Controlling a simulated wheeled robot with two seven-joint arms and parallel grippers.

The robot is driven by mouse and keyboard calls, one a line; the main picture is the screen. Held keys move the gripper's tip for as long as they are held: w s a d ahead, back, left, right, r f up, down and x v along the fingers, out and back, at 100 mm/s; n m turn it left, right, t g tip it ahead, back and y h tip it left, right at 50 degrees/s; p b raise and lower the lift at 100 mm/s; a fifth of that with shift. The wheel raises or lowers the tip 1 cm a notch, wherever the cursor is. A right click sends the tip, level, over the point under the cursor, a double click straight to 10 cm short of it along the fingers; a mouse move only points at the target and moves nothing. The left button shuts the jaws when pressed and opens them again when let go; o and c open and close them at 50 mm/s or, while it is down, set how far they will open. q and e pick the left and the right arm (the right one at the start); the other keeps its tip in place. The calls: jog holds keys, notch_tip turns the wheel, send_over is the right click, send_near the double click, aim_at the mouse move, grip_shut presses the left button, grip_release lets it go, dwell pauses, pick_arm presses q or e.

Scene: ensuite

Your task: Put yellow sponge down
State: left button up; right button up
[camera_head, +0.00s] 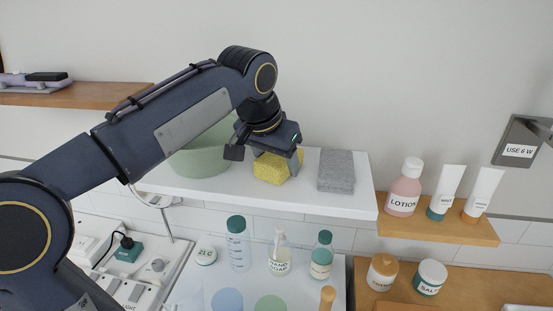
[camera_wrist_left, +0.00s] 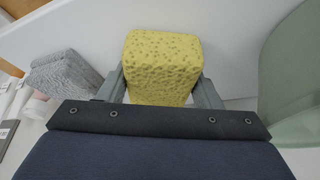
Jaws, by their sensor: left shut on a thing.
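The yellow sponge (camera_head: 272,169) is at the white shelf (camera_head: 300,200), between the green bowl and a grey block. My left gripper (camera_head: 272,158) comes over it from the left arm and is shut on it. In the left wrist view the yellow sponge (camera_wrist_left: 163,62) sits between the two fingers of my left gripper (camera_wrist_left: 163,92), one on each side. I cannot tell whether the underside of the sponge touches the shelf. My right gripper does not show.
A pale green bowl (camera_head: 203,158) stands left of the sponge, partly behind my arm. A grey textured block (camera_head: 336,171) lies to the right, with a narrow free strip between. A wooden shelf (camera_head: 440,229) with a lotion bottle (camera_head: 405,188) is farther right. Several bottles stand below.

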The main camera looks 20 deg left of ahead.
pick_arm(q)
jog(key=shift+f, duration=0.15)
jog(key=o, duration=0.9)
jog(key=shift+r, duration=0.3)
jog(key=shift+s+r, duration=0.1)
jog(key=shift+r, duration=0.2)
jog(key=p+v, duration=0.1)
jog(key=v, duration=1)
jog(key=shift+r, duration=0.1)
